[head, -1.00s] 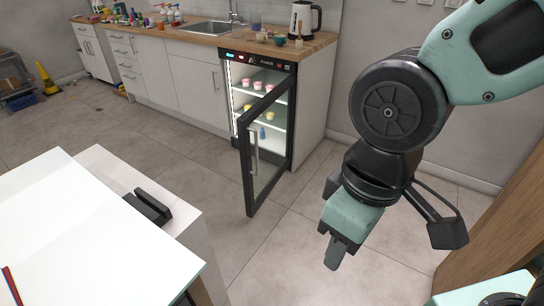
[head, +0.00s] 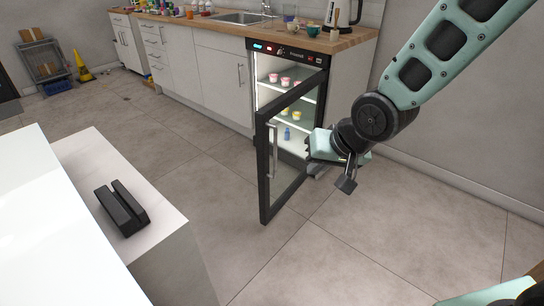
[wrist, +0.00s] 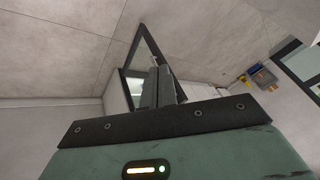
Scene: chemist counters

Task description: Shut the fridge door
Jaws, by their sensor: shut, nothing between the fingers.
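The fridge (head: 285,52) stands under the counter with its lit shelves showing. Its black-framed glass door (head: 264,195) stands wide open, hinged at the right, with its free edge out over the floor. A vertical metal handle (head: 273,150) is near that free edge. My gripper (head: 308,150) is in front of the fridge at the right of the door, level with the glass. I cannot tell whether it touches the door. In the wrist view my fingers (wrist: 157,88) are together and empty, with the door frame (wrist: 130,52) just beyond them.
Cups and a bottle (head: 287,134) sit on the fridge shelves. A white table (head: 60,240) and a lower white surface with a black stand (head: 122,208) are at the left. The floor (head: 380,225) right of the door is clear. A yellow cone (head: 83,73) is far away.

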